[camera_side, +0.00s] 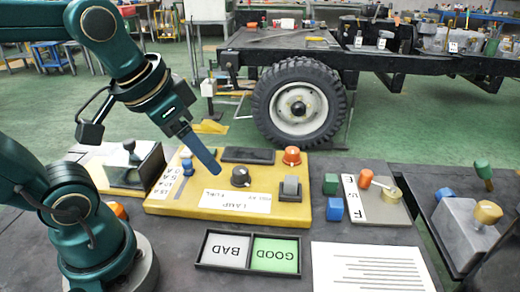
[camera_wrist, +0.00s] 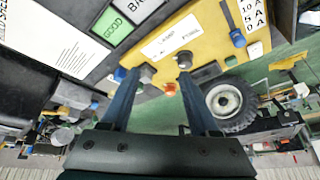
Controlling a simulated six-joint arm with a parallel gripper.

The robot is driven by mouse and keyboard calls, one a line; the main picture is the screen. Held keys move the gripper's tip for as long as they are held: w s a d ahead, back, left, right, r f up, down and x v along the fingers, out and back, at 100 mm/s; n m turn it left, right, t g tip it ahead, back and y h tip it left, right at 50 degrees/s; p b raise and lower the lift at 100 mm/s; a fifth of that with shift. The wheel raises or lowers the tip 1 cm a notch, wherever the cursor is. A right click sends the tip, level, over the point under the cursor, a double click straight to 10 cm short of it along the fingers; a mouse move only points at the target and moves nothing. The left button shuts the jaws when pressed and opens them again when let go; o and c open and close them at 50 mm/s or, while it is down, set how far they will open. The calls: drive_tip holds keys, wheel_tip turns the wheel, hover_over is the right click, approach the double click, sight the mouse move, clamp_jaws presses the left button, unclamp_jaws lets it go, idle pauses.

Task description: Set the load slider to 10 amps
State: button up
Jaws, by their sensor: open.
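The load slider is a blue knob (camera_side: 187,165) on the left part of a yellow board (camera_side: 290,215), towards the far end of a grey track beside a white scale strip (camera_side: 164,182). The strip's amp marks are too small to read surely, so I cannot tell the exact setting. In the wrist view the blue knob (camera_wrist: 237,38) is at the upper right, beside the scale strip (camera_wrist: 254,14). My gripper (camera_side: 214,170) hangs over the board to the right of the slider. In the wrist view my gripper (camera_wrist: 156,77) has its fingers apart with nothing held between them.
The board also carries a black dial (camera_side: 240,177), an orange knob (camera_side: 292,155) and a grey block switch (camera_side: 291,187). A GOOD/BAD tray (camera_side: 250,252) lies in front. A dark box with a knob (camera_side: 133,165) stands to the left; blue and green blocks (camera_side: 332,195) to the right.

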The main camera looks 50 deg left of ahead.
drive_tip(key=w+a+f+n+g, duration=0.25)
drive_tip(key=w+a, duration=0.25)
drive_tip(key=a, duration=0.4)
drive_tip(key=n+g, duration=0.3)
drive_tip(key=n, duration=0.1)
hover_over(186, 162)
wheel_tip(186, 162, down, 5)
drive_tip(key=shift+w, duration=0.1)
drive_tip(key=shift+a+f, duration=0.1)
drive_tip(key=shift+f, duration=2.45)
clamp_jaws()
drive_tip(key=shift+r, duration=0.1)
